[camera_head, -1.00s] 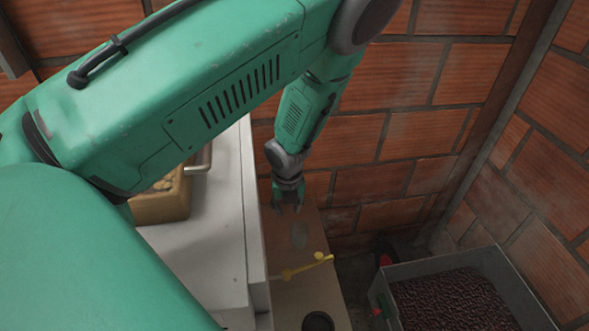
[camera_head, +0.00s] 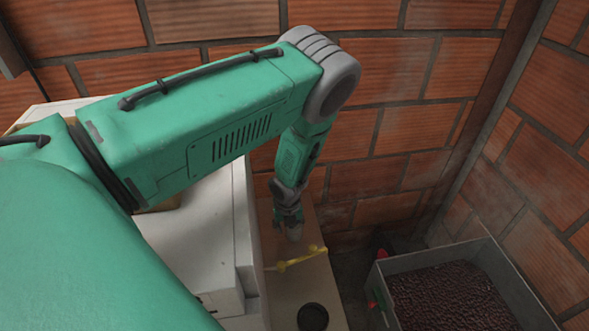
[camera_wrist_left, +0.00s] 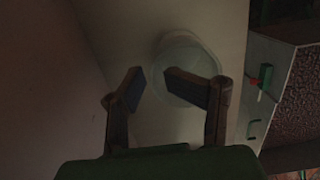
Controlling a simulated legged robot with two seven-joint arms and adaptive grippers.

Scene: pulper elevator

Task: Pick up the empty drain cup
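The drain cup (camera_wrist_left: 188,52) is a clear, see-through cup, and nothing shows inside it. It stands on the pale ledge (camera_head: 290,285), and it also shows faintly in the head view (camera_head: 295,233). My left gripper (camera_wrist_left: 153,78) is open with nothing seen between its fingertips. In the wrist view, the right-hand finger overlaps the cup's near side; I cannot tell whether they touch. In the head view, the left gripper (camera_head: 289,217) points down at the cup. My right gripper is not in view.
A yellow lever (camera_head: 297,259) crosses the ledge just in front of the cup. A dark round opening or cup (camera_head: 312,317) is nearer. A grey crate of dark beans (camera_head: 385,268) stands right. A white machine housing (camera_head: 200,235) is left, brick wall behind.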

